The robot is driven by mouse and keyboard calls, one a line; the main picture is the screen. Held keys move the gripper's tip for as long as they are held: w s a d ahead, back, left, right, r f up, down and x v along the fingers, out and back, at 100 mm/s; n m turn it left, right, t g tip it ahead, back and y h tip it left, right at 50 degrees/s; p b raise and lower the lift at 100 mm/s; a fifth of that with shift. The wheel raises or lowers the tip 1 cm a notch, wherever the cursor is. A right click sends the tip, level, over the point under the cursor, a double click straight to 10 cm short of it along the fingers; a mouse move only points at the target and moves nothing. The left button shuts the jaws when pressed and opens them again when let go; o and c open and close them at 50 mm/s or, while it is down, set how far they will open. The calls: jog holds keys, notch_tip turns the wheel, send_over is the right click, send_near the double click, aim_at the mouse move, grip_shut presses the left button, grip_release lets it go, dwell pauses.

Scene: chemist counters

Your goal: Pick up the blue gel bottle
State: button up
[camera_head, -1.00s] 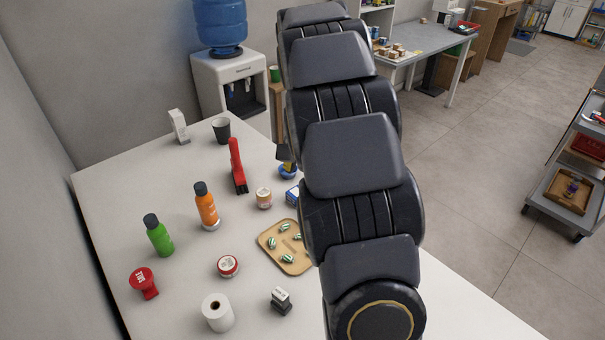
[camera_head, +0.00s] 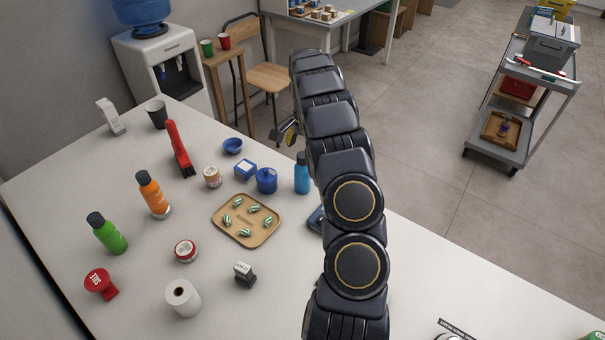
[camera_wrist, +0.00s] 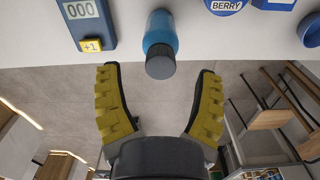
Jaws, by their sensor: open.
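The blue gel bottle (camera_head: 302,177), a blue bottle with a dark cap, stands upright on the white counter (camera_head: 400,285), just left of my arm in the head view. It also shows in the wrist view (camera_wrist: 160,32) at top centre, its cap pointing toward me. My gripper (camera_wrist: 160,78) is open, with yellow padded fingers spread left and right of the cap's line. The bottle's body lies beyond the fingertips, and no contact shows. In the head view, my gripper (camera_head: 289,131) is partly hidden behind my arm, above and beyond the bottle.
A blue jar (camera_head: 266,181) stands left of the bottle. A blue counter device (camera_wrist: 88,22) lies on its other side, mostly hidden by my arm in the head view. A tan tray (camera_head: 231,238) with striped sweets is nearer. The counter's right part is largely clear.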

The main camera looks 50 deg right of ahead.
notch_tip(320, 180, down, 2)
jog(key=shift+f, duration=0.2)
grip_shut()
jog(key=shift+r, duration=0.1)
